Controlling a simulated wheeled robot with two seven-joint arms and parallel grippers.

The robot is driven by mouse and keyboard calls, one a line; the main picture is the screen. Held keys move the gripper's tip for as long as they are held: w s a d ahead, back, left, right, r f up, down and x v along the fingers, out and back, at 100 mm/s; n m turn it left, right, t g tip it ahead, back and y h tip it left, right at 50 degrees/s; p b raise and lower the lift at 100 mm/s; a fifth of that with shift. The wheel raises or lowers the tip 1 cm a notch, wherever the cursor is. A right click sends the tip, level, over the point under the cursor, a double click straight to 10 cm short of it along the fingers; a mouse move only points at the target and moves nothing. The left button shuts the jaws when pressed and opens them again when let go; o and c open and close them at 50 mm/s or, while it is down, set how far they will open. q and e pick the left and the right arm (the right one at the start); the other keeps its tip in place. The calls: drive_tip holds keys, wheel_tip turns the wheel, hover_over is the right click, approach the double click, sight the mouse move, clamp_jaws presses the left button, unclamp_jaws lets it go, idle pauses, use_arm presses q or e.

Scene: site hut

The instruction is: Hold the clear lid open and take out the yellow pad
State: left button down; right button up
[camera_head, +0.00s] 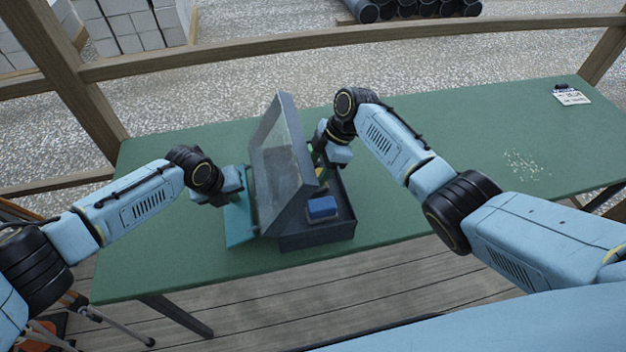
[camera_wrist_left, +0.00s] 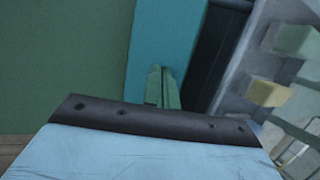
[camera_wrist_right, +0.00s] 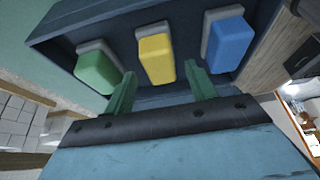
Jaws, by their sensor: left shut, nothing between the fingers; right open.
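A dark grey box (camera_head: 318,239) stands on the green table with its clear lid (camera_head: 277,165) raised and leaning to the left. Inside, the right wrist view shows a green pad (camera_wrist_right: 98,72), the yellow pad (camera_wrist_right: 156,58) and a blue pad (camera_wrist_right: 229,44) in a row. My left gripper (camera_wrist_left: 163,88) is shut and empty at the lid's outer left side; I cannot tell if it touches the lid. My right gripper (camera_wrist_right: 158,92) is open over the box, its fingertips on either side of the yellow pad's near end. In the head view the right fingers are mostly hidden.
A teal flat piece (camera_head: 238,222) lies left of the box, under my left gripper. A small dark item and a white card (camera_head: 571,97) lie at the table's far right corner.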

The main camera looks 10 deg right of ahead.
drive_tip(key=shift+x, duration=1.85)
drive_tip(key=c, duration=0.8)
drive_tip(key=shift+r, duration=4.5)
drive_tip(key=s+d, duration=0.8)
drive_tip(key=s, duration=0.1)
drive_tip(key=s+d, duration=0.4)
drive_tip(key=s, duration=0.1)
use_arm(q)
drive_tip(key=shift+r, duration=0.1)
use_arm(e)
drive_tip(key=shift+r, duration=0.1)
